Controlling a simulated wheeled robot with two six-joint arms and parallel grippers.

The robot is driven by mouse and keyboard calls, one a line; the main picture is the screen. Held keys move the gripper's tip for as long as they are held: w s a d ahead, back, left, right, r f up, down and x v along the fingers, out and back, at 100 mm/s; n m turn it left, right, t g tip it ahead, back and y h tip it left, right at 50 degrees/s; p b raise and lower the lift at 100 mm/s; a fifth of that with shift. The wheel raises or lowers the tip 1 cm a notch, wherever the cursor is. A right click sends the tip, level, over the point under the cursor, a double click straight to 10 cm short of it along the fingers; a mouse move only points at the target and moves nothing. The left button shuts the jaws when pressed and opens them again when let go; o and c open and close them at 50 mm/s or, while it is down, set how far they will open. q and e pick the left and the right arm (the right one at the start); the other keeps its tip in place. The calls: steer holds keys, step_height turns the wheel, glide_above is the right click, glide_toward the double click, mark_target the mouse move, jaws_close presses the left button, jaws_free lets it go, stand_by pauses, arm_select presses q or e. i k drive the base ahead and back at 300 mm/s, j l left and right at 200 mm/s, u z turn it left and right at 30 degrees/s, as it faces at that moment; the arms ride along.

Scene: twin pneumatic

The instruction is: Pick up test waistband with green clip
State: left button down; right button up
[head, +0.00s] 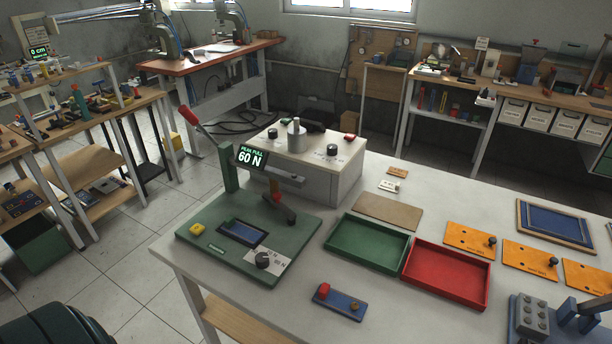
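I cannot pick out a waistband with certainty in the head view. A small blue piece with a green bit at its left end (240,232) lies in a dark recess of the green tester base (207,248), and may be it. The tester has a red-handled lever (195,118) and a display (251,157) reading "PEAK PULL 60 N". A dark jaw-like part (280,209) hangs under its arm. Neither of my grippers is in view.
An empty green tray (366,244) and an empty red tray (446,273) sit right of the tester. A blue plate with a red block (339,302) lies near the front edge. Orange plates (470,239) and a grey studded block (529,318) are at right. A control box (305,160) stands behind.

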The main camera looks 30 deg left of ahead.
mark_target(247, 235)
steer(key=u, duration=0.35)
steer(key=j+u, duration=0.15)
steer(key=u, duration=0.2)
steer(key=j+u, duration=0.1)
steer(key=u, duration=0.25)
